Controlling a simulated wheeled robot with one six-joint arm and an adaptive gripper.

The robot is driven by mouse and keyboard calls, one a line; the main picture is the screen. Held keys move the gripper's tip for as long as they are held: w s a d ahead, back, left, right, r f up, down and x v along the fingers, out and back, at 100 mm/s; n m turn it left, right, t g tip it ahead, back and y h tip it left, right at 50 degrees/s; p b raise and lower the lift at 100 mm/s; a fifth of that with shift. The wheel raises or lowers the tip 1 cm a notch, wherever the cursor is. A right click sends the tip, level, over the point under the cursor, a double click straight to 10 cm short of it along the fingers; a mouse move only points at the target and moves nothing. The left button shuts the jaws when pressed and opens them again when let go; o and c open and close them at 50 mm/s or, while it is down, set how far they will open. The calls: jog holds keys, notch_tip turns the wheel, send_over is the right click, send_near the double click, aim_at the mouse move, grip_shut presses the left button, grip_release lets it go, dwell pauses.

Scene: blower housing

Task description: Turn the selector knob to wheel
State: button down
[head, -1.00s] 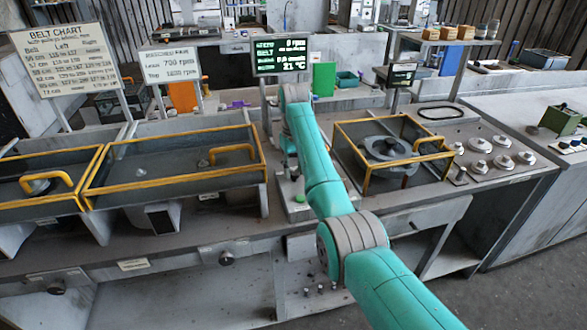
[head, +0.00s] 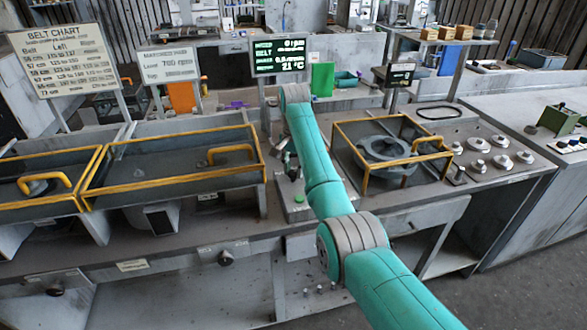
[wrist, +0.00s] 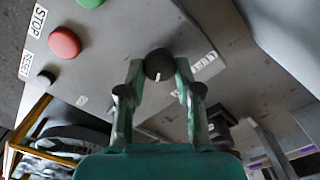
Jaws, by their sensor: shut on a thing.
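The selector knob (wrist: 158,62) is a round, dark knob on a grey panel in the wrist view. A short white mark shows near its lower edge. Small white labels (wrist: 205,62) lie to its right, too small to read. My gripper (wrist: 159,72) is shut on the knob, with one finger at each side. In the head view, part of my gripper (head: 290,162) shows as a dark shape left of my arm. The knob cannot be made out there.
A red STOP button (wrist: 65,42), a green button (wrist: 90,2) and a small black reset button (wrist: 45,78) sit on the same panel. Yellow-framed guards (head: 262,150) (head: 365,175) stand on both sides. A green-text display (head: 279,56) stands behind.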

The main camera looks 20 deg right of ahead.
jog(key=m, duration=0.6)
jog(key=shift+s, duration=0.1)
dwell(0.5)
jog(key=c, duration=0.8)
grip_release()
